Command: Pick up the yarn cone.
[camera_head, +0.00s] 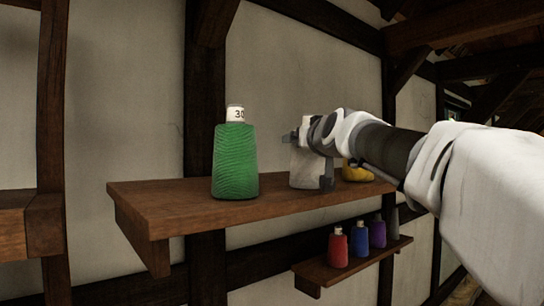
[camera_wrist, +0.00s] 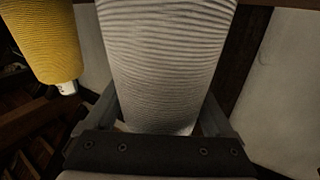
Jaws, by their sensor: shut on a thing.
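A pale grey-white yarn cone (camera_head: 302,168) is at the middle of the upper wooden shelf (camera_head: 170,207), between a green cone and a yellow one. Its ribbed winding fills the middle of the wrist view (camera_wrist: 165,60). My gripper (camera_head: 306,138) is shut on it near its top, with one finger on each side in the wrist view. The cone looks upright.
A green yarn cone (camera_head: 235,162) with a numbered white top stands to the left. A yellow cone (camera_head: 356,172) stands close on the right, also in the wrist view (camera_wrist: 45,38). A lower shelf (camera_head: 322,273) holds red (camera_head: 338,248), blue (camera_head: 361,240) and purple (camera_head: 378,233) cones.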

